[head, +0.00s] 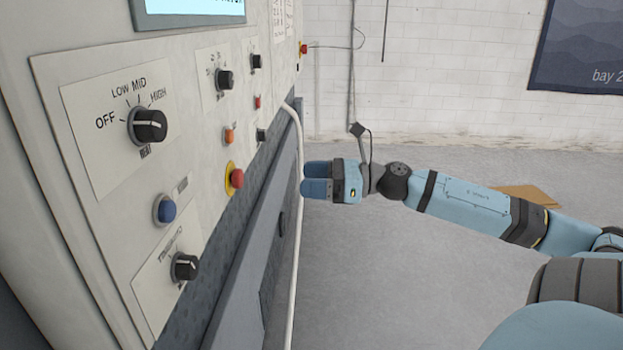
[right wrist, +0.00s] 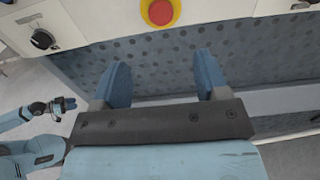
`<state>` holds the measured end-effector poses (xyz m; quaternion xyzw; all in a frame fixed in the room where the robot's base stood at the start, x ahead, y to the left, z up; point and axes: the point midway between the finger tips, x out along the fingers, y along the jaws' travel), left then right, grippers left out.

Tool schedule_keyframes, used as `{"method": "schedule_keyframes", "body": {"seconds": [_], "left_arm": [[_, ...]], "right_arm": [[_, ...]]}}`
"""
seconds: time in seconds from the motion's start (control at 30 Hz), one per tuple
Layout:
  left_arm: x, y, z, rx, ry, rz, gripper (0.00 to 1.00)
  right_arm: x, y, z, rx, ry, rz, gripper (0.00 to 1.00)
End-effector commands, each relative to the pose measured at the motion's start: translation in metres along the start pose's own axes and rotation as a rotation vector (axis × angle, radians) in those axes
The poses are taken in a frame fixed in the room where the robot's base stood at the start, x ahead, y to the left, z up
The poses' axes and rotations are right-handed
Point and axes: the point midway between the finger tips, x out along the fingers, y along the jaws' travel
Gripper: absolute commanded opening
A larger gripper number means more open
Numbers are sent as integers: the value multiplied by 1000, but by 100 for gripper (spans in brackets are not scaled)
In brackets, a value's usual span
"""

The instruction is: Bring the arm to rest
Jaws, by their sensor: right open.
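My right gripper (head: 308,179) reaches in from the right in the head view, with its fingers pointing left toward the washer's control panel. It is open, and in the right wrist view its two blue fingers (right wrist: 161,68) stand wide apart with nothing between them. The red emergency button on its yellow ring (head: 236,178) is beyond the fingertips, and it also shows at the top of the right wrist view (right wrist: 160,11). A second blue arm with a small dark gripper (right wrist: 70,103) shows at the left of the right wrist view; its jaws are too small to read.
The control panel (head: 100,215) fills the left side, with an OFF/LOW/MID/HIGH dial (head: 149,126), a blue button (head: 164,209), an orange button (head: 229,135) and a lower black knob (head: 185,267). A pale hose (head: 297,230) runs down the machine's edge. Grey floor (head: 390,270) beneath my arm is clear.

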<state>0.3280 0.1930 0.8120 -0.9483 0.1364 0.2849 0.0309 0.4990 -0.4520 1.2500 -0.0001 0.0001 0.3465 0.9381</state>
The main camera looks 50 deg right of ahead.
Motion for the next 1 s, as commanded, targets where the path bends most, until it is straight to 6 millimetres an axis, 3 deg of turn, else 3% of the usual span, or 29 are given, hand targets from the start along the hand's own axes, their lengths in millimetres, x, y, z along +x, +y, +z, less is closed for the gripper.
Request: {"method": "schedule_keyframes", "body": {"seconds": [0.33,0.47,0.57,0.63,0.77,0.87,1.0], "left_arm": [[0,0,1,0,-2,0,43],[-4,0,-4,0,-4,0,43],[-9,0,-12,1,-4,0,43],[-13,0,-18,1,-3,-1,43],[-21,-1,-30,2,0,-3,43],[-26,-1,-39,2,2,-5,43],[-33,-3,-50,2,3,-9,43]], "right_arm": [[-1,-1,-2,19,-3,-6,68],[-7,-4,-27,214,-41,-66,68],[-16,-4,-70,537,-105,-160,68],[-23,2,-109,822,-164,-241,68],[-29,34,-188,1366,-281,-390,68],[-27,76,-247,1777,-375,-505,68],[-12,157,-313,2324,-504,-663,68]]}}
